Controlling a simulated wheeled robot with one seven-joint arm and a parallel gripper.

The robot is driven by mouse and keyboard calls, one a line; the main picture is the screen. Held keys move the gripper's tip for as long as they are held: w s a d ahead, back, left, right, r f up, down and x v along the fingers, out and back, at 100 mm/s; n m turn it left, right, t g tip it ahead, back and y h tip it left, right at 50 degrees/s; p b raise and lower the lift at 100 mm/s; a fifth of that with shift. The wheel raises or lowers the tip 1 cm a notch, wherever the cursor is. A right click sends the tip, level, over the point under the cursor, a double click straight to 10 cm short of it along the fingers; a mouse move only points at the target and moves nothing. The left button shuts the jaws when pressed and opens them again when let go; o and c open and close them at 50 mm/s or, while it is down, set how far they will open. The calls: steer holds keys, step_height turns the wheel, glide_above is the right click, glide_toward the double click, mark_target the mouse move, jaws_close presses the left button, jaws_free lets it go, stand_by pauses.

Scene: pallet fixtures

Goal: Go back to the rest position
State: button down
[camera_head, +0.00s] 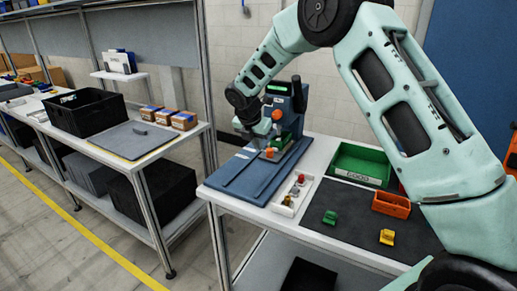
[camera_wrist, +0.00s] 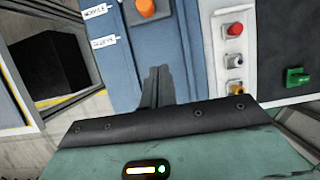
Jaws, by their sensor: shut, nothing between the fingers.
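My gripper (camera_head: 262,132) hangs over the blue fixture plate (camera_head: 232,178) on the white workbench. In the wrist view its dark fingers (camera_wrist: 156,84) are together, with nothing between them. An orange piece (camera_head: 269,153) sits on the blue plate close to the gripper. It also shows at the top of the wrist view (camera_wrist: 146,8), apart from the fingertips. A dark blue upright device (camera_head: 299,95) with a green display stands behind the gripper. Part of the gripper is hard to make out in the head view.
A white tray (camera_head: 293,205) with red and metallic knobs lies beside the plate. A green bin (camera_head: 358,178), an orange bin (camera_head: 391,207), a green piece (camera_head: 330,217) and a yellow piece (camera_head: 387,237) are to the right. A second bench holds a black crate (camera_head: 88,116).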

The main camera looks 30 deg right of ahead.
steer(key=shift+a, duration=0.1)
steer(key=s+a+r+m+g+y, duration=0.1)
steer(key=s+a+r+m+y, duration=0.2)
steer(key=s+a, duration=0.65)
steer(key=s+a+r+m, duration=0.3)
steer(key=s+a+m, duration=0.35)
steer(key=s, duration=0.55)
steer(key=s+a+m+g+y, duration=0.1)
steer(key=s+m, duration=0.7)
steer(key=s, duration=1.4)
steer(key=shift+s+a+g, duration=0.3)
steer(key=shift+a, duration=0.3)
